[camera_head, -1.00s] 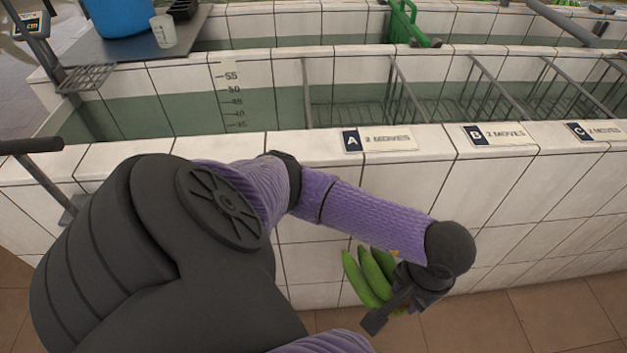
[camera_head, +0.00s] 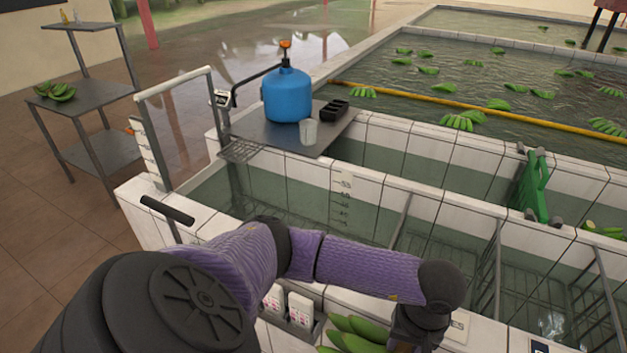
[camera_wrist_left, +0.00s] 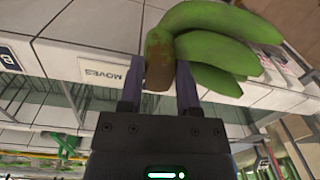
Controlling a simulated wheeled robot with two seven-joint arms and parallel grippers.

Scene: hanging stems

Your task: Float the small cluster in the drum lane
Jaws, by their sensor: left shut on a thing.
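My left gripper (camera_head: 415,330) is shut on the brown crown of a small green banana cluster (camera_head: 357,332). In the left wrist view the gripper (camera_wrist_left: 158,85) pinches the crown, and the cluster's fingers (camera_wrist_left: 215,48) spread to the right. In the head view the cluster is near the bottom edge, at the near side of the tiled wall, partly cut off. The tiled tank (camera_head: 343,187) behind that wall holds water, with metal dividers (camera_head: 484,285) making lanes. A blue drum (camera_head: 288,95) stands on a metal shelf at the tank's far left. My right gripper is not in view.
A white cup (camera_head: 309,132) and a black tray (camera_head: 334,111) are beside the drum. A green frame (camera_head: 534,187) stands on the wall between tanks. A holder with white bottles (camera_head: 298,310) is at the near wall. Bananas (camera_head: 55,91) lie on a side rack.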

